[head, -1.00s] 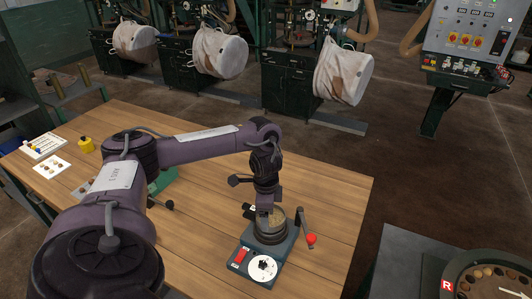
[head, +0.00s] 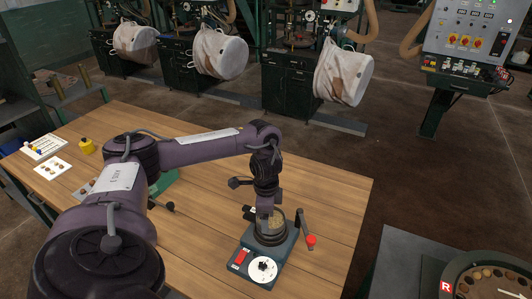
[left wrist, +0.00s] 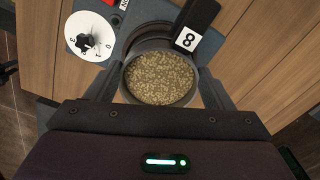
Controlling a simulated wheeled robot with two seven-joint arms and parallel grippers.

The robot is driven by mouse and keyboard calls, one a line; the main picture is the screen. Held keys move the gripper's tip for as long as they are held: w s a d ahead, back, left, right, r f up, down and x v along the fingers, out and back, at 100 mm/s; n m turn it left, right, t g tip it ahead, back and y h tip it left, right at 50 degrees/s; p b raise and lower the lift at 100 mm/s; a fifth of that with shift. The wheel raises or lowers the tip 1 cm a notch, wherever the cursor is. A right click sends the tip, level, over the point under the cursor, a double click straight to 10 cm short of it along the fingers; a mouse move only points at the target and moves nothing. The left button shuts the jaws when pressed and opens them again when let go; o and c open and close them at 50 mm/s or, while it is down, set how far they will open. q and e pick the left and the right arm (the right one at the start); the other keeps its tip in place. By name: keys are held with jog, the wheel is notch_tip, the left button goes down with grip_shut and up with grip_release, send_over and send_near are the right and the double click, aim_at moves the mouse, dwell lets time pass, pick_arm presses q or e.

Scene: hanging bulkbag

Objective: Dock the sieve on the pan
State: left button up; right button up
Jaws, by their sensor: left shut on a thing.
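The sieve (left wrist: 160,78) is a round metal ring full of tan grains, with a black tag marked 8 at its rim. My left gripper (left wrist: 161,95) is shut on the sieve, one finger on each side. In the head view the sieve (head: 276,219) is over the dark round pan (head: 270,239) on the shaker base (head: 247,257). In the wrist view a dark ring (left wrist: 148,44) shows past the sieve's far edge. I cannot tell whether the sieve is fully seated on the pan. My right gripper is not in view.
A yellow pot (head: 87,146) and cards stand far left. The wooden table (head: 335,190) is clear at right.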

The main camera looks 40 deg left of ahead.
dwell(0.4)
pick_arm(q)
jog(key=shift+p, duration=0.35)
jog(key=shift+f+b, duration=0.35)
jog(key=shift+f, duration=0.2)
dwell(0.4)
jog(key=o, duration=0.7)
jog(key=shift+o, duration=0.2)
notch_tip(320, 180, up, 11)
jog(key=p, duration=0.9)
jog(key=shift+p, duration=0.4)
